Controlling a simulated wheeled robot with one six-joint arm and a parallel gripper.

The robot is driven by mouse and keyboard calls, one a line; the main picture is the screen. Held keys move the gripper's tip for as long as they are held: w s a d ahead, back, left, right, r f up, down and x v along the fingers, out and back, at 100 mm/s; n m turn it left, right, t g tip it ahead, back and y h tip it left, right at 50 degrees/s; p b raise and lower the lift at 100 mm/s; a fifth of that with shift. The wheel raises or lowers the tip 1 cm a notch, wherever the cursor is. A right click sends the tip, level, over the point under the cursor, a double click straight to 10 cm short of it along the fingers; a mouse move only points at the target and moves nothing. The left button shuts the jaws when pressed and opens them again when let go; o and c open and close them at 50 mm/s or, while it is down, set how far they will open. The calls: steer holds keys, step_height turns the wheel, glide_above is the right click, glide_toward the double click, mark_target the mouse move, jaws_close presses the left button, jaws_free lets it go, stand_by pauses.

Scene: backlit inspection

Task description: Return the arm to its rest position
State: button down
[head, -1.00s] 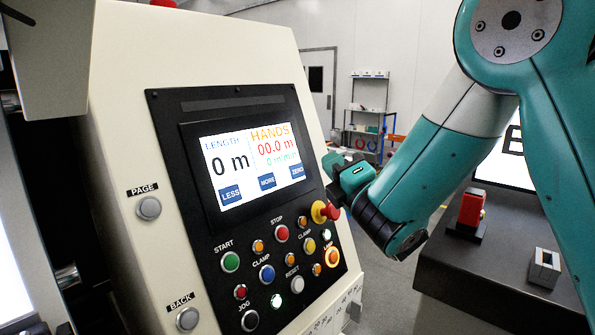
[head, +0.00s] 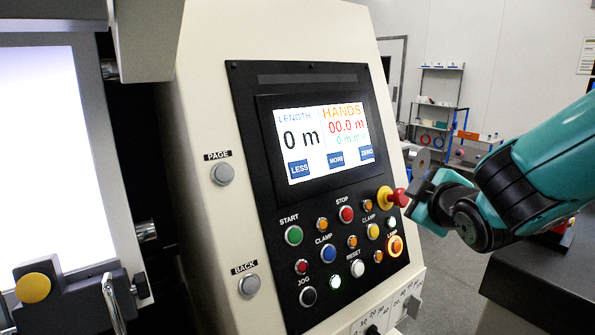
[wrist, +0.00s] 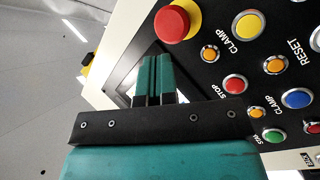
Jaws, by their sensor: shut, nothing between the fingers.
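My gripper (head: 418,170) is at the right edge of the control panel (head: 245,150), beside the red emergency-stop knob (head: 399,198) on its yellow collar. My teal arm (head: 545,160) reaches in from the right edge of the head view. In the wrist view the teal fingers (wrist: 154,78) are together with nothing between them. They point toward the panel, and the red knob (wrist: 172,20) shows beyond and slightly right of them. I cannot tell how far the fingertips are from the panel face.
The panel has a lit screen (head: 323,140) and several coloured buttons. A bright lit panel (head: 70,140) with a clamp and yellow knob (head: 33,288) stands at left. A dark bench (head: 545,270) is at lower right. Shelves (head: 437,105) stand at the back, with open floor before them.

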steer(key=s+a+f+m+g+y+b, duration=0.1)
steer(key=s+a+f+g, duration=0.1)
steer(key=s+g, duration=0.3)
steer(key=s+a+f+m+g+y+b, duration=0.1)
steer(key=s+g, duration=0.4)
steer(key=s, duration=0.8)
steer(key=s+a+f+m+g+y+b, duration=0.1)
steer(key=s+a+f+m+g, duration=0.2)
steer(key=s, duration=0.6)
steer(key=shift+s+a+f+g, duration=0.35)
steer(key=shift+a+f+g, duration=0.55)
steer(key=shift+a, duration=0.2)
